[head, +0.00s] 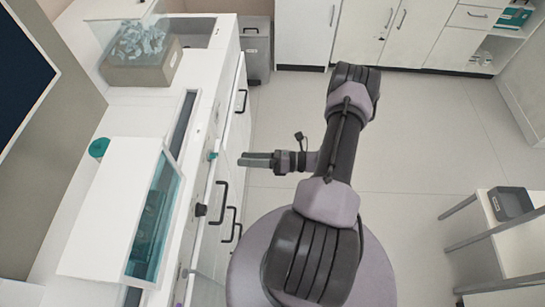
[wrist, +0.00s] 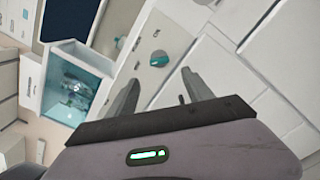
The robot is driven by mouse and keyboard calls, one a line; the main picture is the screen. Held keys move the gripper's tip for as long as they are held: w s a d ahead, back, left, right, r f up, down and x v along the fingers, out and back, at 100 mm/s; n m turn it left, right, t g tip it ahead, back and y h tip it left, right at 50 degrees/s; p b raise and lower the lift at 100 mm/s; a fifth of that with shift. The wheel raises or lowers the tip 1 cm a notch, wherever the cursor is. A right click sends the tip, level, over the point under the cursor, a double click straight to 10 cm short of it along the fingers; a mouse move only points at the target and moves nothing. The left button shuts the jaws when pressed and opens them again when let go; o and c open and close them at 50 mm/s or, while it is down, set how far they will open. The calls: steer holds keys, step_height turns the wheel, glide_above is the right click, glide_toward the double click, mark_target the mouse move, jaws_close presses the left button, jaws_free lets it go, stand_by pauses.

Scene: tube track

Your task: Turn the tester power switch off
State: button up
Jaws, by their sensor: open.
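My gripper (head: 241,159) points left toward the front of the white bench in the head view, with a gap between it and the panel. In the wrist view, its two fingers (wrist: 160,80) stand apart with nothing between them. A teal knob (head: 212,156) sticks out of the white front panel just left of the fingertips. It also shows in the wrist view (wrist: 159,59), just beyond the gap between the fingers. A dark knob (head: 201,210) sits lower on the same panel. I cannot tell by marking which is the tester power switch, or its setting.
A white cabinet with a teal glass window (head: 153,225) stands on the bench, with a round teal object (head: 98,147) behind it. Black drawer handles (head: 224,196) jut out below the panel.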

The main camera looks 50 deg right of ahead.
steer(key=v, duration=0.8)
steer(key=shift+p, duration=0.3)
